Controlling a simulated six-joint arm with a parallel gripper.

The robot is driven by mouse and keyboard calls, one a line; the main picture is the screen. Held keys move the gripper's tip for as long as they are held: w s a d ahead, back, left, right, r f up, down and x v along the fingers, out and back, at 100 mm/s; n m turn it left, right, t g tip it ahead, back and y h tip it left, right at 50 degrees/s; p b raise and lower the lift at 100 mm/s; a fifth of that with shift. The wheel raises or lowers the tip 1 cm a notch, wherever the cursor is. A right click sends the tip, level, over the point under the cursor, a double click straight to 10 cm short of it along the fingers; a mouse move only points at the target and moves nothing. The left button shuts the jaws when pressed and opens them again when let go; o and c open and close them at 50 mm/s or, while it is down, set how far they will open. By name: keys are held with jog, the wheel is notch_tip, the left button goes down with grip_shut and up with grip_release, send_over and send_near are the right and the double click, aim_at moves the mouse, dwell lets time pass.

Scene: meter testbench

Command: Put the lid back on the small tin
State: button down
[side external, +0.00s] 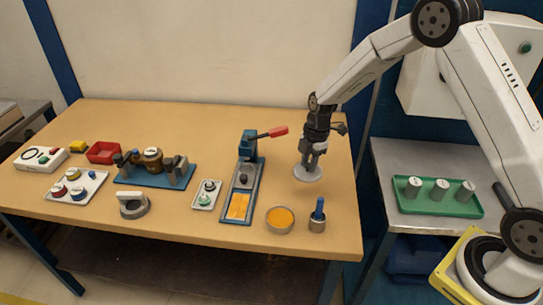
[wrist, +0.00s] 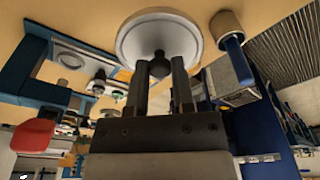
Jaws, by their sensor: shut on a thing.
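The small tin (side external: 279,232) stands open near the front edge of the table, right of centre, with an orange surface showing inside its rim. The lid (side external: 308,175) is a pale grey disc. My gripper (side external: 311,160) is shut on the lid's dark knob and holds the lid flat, behind and to the right of the tin, apart from it. In the wrist view the lid (wrist: 160,37) shows large above my gripper (wrist: 160,68), its knob between the fingertips. I cannot tell the lid's exact height over the table. The tin is not clearly visible in the wrist view.
A blue-handled tool in a small round holder (side external: 317,225) stands just right of the tin. A blue press (side external: 247,150) with a red lever stands to the left. A green tray (side external: 438,207) with cylinders sits on the side table. The table around the lid is clear.

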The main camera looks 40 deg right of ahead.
jog(key=s+a, duration=0.3)
jog(key=a, duration=0.9)
jog(key=shift+a+r, duration=0.15)
jog(key=shift+a, duration=0.05)
jog(key=shift+s, duration=0.1)
jog(key=shift+f, duration=3.2)
jog(key=shift+f, duration=0.2)
grip_release()
jog(key=shift+r, duration=0.15)
